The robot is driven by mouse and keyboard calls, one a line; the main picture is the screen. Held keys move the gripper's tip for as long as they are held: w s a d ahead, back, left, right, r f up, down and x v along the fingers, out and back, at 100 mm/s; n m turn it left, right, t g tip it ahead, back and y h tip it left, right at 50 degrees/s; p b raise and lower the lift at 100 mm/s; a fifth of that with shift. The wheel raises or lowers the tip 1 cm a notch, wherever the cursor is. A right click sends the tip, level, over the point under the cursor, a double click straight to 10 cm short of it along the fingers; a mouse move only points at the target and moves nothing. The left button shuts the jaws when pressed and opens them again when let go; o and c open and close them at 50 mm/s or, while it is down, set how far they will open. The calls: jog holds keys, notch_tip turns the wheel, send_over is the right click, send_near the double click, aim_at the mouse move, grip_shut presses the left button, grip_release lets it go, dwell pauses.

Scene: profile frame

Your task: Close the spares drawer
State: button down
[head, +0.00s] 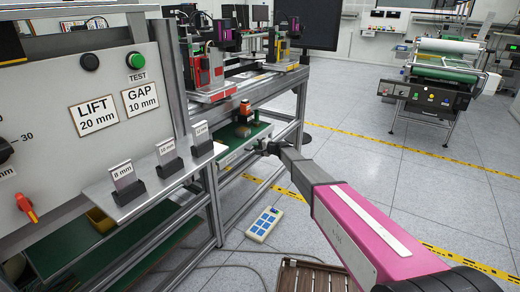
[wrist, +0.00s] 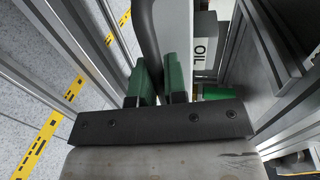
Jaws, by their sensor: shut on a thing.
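The spares drawer (head: 236,150) appears as a low light-grey front under a green shelf in the frame at the centre of the head view. How far it stands out is hard to tell there. In the wrist view the pale edge of its front (wrist: 174,35) runs upward, with a dark curved handle (wrist: 149,40) on its left side. My gripper (head: 266,147) is at the drawer front. Its green fingertips (wrist: 160,86) are shut on the handle in the wrist view. The gripper body hides the handle's lower part.
Metal frame posts (wrist: 245,45) stand close on the right. A blue-buttoned pad (head: 263,224) and a slatted brown crate (head: 312,276) are on the floor. Open floor (head: 400,180) lies to the right.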

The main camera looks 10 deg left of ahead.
jog(key=c, duration=1.2)
grip_release()
jog(key=shift+d, duration=0.1)
jog(key=v, duration=1)
jog(key=shift+s+d, duration=0.15)
jog(key=shift+d, duration=0.2)
jog(key=s+d+f+n+g+h, duration=0.1)
jog(key=s+d+h, duration=0.4)
jog(key=s+d, duration=0.8)
jog(key=s+d+f+n+g+h, duration=0.1)
jog(key=s+d+h, duration=0.3)
jog(key=s+d, duration=0.9)
jog(key=s+d+f+n+g+h, duration=0.1)
jog(key=s+d+h, duration=0.4)
jog(key=s+d, duration=0.8)
jog(key=shift+s+f+n+g+h, duration=0.15)
jog(key=shift+n+g, duration=0.1)
jog(key=shift+g, duration=0.35)
jog(key=shift+f+n+g+h, duration=0.15)
jog(key=shift+n+g, duration=0.1)
jog(key=shift+g, duration=0.35)
